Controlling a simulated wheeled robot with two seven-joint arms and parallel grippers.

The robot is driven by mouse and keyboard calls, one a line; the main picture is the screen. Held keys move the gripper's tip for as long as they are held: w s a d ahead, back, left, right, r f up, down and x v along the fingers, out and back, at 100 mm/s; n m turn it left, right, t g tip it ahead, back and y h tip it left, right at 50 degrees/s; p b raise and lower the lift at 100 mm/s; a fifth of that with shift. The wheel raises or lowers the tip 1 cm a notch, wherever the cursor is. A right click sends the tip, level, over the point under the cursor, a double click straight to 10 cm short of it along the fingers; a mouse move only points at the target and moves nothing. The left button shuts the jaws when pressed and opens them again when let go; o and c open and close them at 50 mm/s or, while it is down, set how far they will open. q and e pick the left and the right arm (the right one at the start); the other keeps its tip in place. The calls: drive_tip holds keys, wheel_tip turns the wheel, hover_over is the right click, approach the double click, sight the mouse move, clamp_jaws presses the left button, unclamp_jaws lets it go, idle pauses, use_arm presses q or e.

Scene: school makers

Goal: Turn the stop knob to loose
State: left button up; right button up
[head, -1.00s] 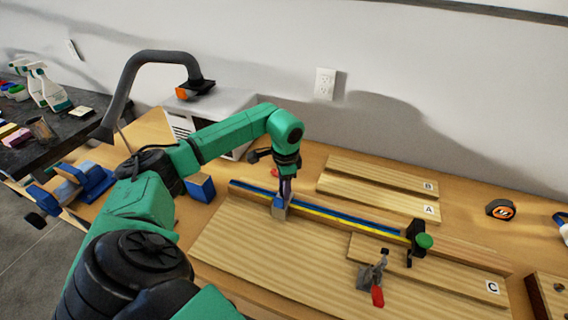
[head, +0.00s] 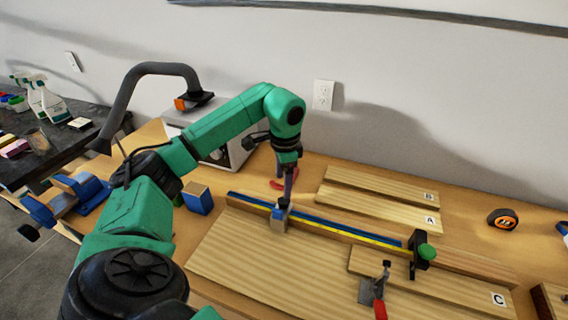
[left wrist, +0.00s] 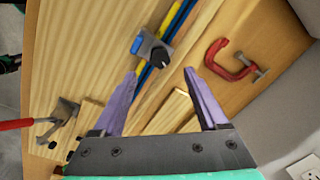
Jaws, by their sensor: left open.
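The stop (head: 278,222) is a small grey block with a blue piece, sitting on the long fence with a blue and yellow strip (head: 345,231). In the left wrist view its black round knob (left wrist: 158,57) faces me on the grey body. My left gripper (head: 288,198) points down over the stop in the head view and hides part of it. In the left wrist view its purple fingers (left wrist: 158,85) are open and empty, with the knob ahead of the gap, apart from both fingertips. My right gripper is not in view.
A green knob (head: 426,251) stands at the fence's right end. A red-handled toggle clamp (head: 374,290) is in front. A red C-clamp (left wrist: 232,62) lies behind the fence. Boards A (head: 380,208), B (head: 380,184) and C (head: 430,282) lie around; a blue-sided block (head: 198,198) is left.

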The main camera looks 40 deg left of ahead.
use_arm(q)
wheel_tip(320, 180, up, 7)
drive_tip(key=shift+s+d, duration=0.15)
drive_tip(key=shift+d, duration=0.1)
idle(0.3)
